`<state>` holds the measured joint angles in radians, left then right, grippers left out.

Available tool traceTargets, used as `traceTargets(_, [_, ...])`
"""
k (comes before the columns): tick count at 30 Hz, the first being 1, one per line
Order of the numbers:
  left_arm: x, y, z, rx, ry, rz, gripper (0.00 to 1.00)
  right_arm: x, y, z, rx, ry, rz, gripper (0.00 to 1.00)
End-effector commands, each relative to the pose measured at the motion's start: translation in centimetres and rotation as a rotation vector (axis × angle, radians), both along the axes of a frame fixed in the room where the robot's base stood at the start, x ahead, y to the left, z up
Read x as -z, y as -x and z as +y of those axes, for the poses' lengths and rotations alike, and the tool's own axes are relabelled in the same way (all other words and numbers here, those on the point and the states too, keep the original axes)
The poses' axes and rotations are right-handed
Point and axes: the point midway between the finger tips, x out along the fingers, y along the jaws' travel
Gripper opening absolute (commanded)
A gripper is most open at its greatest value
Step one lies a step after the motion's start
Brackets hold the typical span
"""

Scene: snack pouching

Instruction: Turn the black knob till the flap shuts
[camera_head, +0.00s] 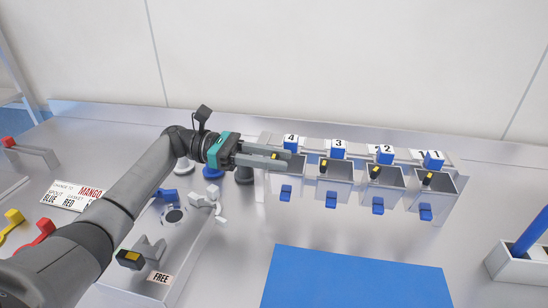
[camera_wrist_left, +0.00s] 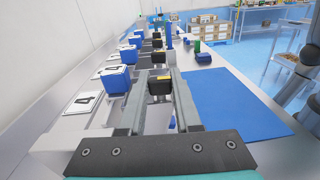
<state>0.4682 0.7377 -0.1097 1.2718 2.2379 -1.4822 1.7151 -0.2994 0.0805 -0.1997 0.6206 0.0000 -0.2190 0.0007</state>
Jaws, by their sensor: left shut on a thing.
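My left gripper (camera_head: 284,159) reaches in from the left to the hopper (camera_head: 287,174) under label 4. Its two fingers (camera_wrist_left: 168,93) are shut on a black knob (camera_wrist_left: 160,88) with a yellow mark, which shows between the fingertips in the left wrist view. In the head view the gripper covers most of this knob and the upper part of the hopper, so I cannot tell how its flap stands. Similar black knobs with yellow marks sit at hoppers 3 (camera_head: 323,165), 2 (camera_head: 375,171) and 1 (camera_head: 428,179). My right gripper is not in view.
Blue blocks and number cards stand behind the hoppers; blue tabs (camera_head: 331,199) hang in front. A blue mat (camera_head: 355,282) lies clear before them. A box with a blue bar (camera_head: 515,262) is at the right.

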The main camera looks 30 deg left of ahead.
Motion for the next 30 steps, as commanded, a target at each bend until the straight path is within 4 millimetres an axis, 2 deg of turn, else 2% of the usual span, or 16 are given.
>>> traceTargets(1, [0.0, 0.0, 0.0, 0.001, 0.000, 0.001, 0.34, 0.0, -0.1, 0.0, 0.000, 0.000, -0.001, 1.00])
traceTargets(9, [0.0, 0.0, 0.0, 0.000, 0.000, 0.001, 0.62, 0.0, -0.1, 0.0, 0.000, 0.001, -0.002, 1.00])
traceTargets(19, [0.0, 0.1, 0.6, -0.003, 0.000, 0.002, 0.62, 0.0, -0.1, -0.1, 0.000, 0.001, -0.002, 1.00])
traceTargets(23, [-0.1, 0.4, 2.4, -0.005, -0.001, 0.002, 0.62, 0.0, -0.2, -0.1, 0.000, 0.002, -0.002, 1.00])
traceTargets(30, [-0.2, 1.5, 7.3, -0.005, -0.001, 0.001, 0.62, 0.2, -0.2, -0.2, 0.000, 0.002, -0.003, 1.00])
